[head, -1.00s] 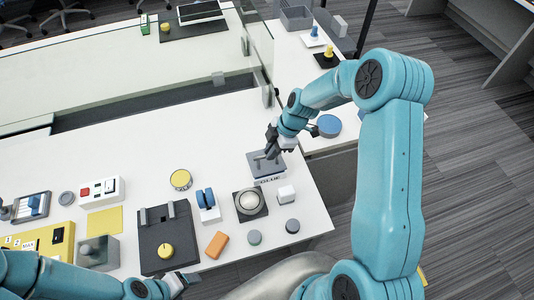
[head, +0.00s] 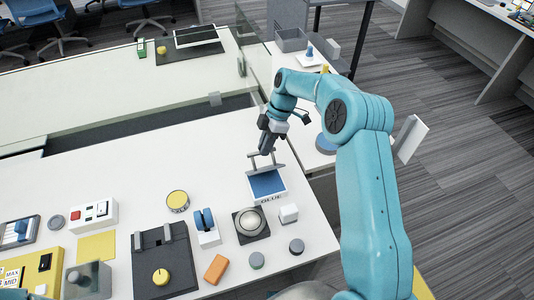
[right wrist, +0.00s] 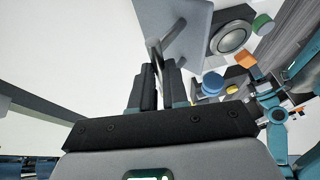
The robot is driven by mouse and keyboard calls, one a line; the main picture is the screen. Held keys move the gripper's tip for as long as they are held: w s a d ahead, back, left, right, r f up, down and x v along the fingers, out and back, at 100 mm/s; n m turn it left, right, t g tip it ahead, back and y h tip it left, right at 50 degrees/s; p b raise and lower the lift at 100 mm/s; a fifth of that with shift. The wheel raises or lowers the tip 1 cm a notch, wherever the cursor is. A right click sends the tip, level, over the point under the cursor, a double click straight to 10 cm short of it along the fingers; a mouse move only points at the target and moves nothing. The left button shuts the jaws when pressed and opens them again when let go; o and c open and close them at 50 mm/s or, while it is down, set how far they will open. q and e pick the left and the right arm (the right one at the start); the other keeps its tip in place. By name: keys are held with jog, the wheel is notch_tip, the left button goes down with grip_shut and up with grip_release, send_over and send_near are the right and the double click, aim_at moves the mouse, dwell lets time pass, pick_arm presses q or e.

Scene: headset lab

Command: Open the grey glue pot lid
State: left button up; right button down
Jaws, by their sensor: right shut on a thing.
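The glue pot (head: 281,195) stands on the white table, with GLUE lettered on its front. Its grey lid (head: 279,167) is tilted up at the far side, seen nearly edge-on, and the blue inside shows. My right gripper (head: 266,147) is over the far side of the pot, shut on the lid's handle. In the right wrist view the fingers (right wrist: 159,80) meet the handle (right wrist: 165,42) in front of the grey lid plate (right wrist: 190,22). My left gripper is out of view.
A white cube (head: 289,214), a domed button (head: 250,222), a blue switch (head: 205,222) and a yellow round tin (head: 178,199) stand near the pot.

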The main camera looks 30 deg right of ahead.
jog(key=shift+w+d+f, duration=0.15)
jog(key=shift+w+f, duration=0.1)
jog(key=shift+w, duration=0.05)
dwell(0.4)
jog(key=c, duration=1.3)
grip_release()
jog(key=shift+f, duration=0.1)
jog(key=shift+o, duration=0.9)
jog(key=shift+w, duration=0.2)
jog(key=p+v, duration=0.4)
jog(key=v, duration=1.2)
jog(key=shift+d, duration=0.15)
